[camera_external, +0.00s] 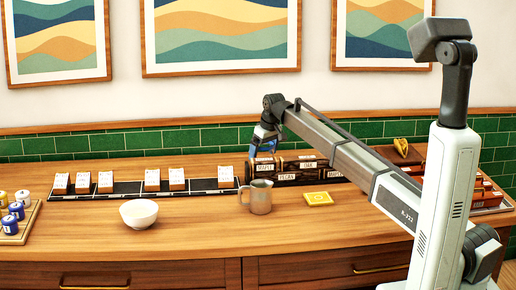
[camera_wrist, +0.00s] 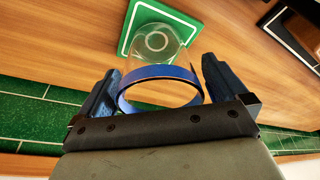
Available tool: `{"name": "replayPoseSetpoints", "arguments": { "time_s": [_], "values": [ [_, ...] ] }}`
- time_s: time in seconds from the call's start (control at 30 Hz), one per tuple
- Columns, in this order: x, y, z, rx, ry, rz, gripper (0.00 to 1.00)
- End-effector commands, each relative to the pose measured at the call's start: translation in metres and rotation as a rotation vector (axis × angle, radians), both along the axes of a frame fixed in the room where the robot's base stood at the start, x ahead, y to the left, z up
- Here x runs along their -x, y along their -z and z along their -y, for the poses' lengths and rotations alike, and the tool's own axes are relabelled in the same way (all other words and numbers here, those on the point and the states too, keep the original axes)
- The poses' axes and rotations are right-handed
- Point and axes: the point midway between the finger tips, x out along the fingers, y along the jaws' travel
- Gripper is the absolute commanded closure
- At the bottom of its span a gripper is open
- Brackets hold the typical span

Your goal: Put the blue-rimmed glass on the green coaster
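In the wrist view the blue-rimmed glass (camera_wrist: 159,73) is clear, with its thick blue rim toward the camera. It is between the two dark blue fingers of my gripper (camera_wrist: 161,66), which lie close to it on both sides. I cannot tell whether both fingers touch it. The green coaster (camera_wrist: 136,14), with a pale border and ring, lies beyond the glass's far end. The glass lines up over its middle; I cannot tell if it rests on it. In the external view my gripper (camera_external: 265,143) is low behind dark labelled boxes, which hide the coaster.
Dark labelled boxes (camera_external: 285,170) stand just in front of my gripper. The green tile wall (camera_external: 200,138) is close behind. The front counter has free room.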

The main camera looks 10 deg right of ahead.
Motion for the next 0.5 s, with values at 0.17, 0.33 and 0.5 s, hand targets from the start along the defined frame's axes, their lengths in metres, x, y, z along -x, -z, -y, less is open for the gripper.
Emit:
{"name": "replayPoseSetpoints", "arguments": {
  "time_s": [0.17,0.33,0.5],
  "values": [
    [0.000,0.000,0.000,0.000,0.000,0.000,0.00],
    [0.001,-0.008,0.001,-0.001,0.000,0.001,0.00],
    [0.007,-0.033,0.005,-0.001,0.000,0.002,0.00]
  ]
}}
